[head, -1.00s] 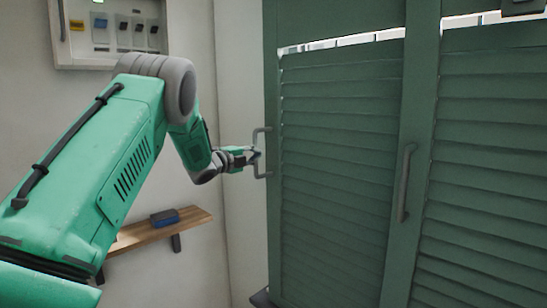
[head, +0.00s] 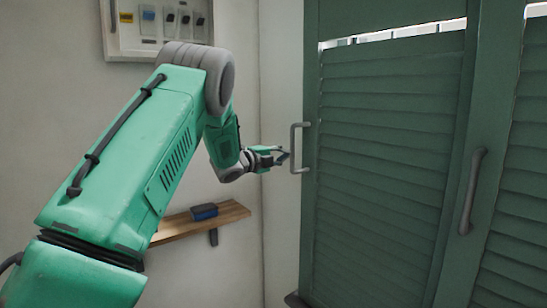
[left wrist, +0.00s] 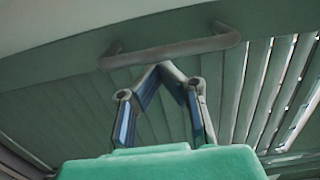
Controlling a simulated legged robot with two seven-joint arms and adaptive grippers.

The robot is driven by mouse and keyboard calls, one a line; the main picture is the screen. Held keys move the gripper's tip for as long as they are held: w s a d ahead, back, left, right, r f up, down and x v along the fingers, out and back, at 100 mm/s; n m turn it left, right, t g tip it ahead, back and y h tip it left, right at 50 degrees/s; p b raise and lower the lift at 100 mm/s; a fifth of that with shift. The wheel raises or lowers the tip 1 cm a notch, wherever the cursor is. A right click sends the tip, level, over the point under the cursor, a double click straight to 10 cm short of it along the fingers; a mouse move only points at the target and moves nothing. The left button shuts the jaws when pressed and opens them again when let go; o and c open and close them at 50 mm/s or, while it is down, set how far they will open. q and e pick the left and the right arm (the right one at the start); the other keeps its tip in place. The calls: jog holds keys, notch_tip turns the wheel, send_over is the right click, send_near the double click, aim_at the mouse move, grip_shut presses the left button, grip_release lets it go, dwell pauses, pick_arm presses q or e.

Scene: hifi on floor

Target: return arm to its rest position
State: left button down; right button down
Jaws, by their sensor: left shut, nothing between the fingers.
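My left arm (head: 150,165) reaches in from the left of the head view, bent at a grey elbow joint. My left gripper (head: 285,155) is at its far end, just left of the grey handle (head: 294,148) on the left green louvred door (head: 385,170). In the left wrist view the left gripper's fingertips (left wrist: 160,67) meet in a point, with nothing between them. The bar of the handle (left wrist: 175,50) lies just beyond the tips there; I cannot tell exactly how wide the gap is. My right gripper is in neither view.
A second door panel with its own handle (head: 472,190) stands to the right. A wooden wall shelf (head: 228,214) with a blue and dark block (head: 204,212) is below my forearm. A switch panel (head: 160,28) hangs on the wall above it.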

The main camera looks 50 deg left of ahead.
pick_arm(q)
jog(key=s+d+r, duration=0.1)
jog(key=s, duration=0.8)
jog(key=shift+d, duration=0.35)
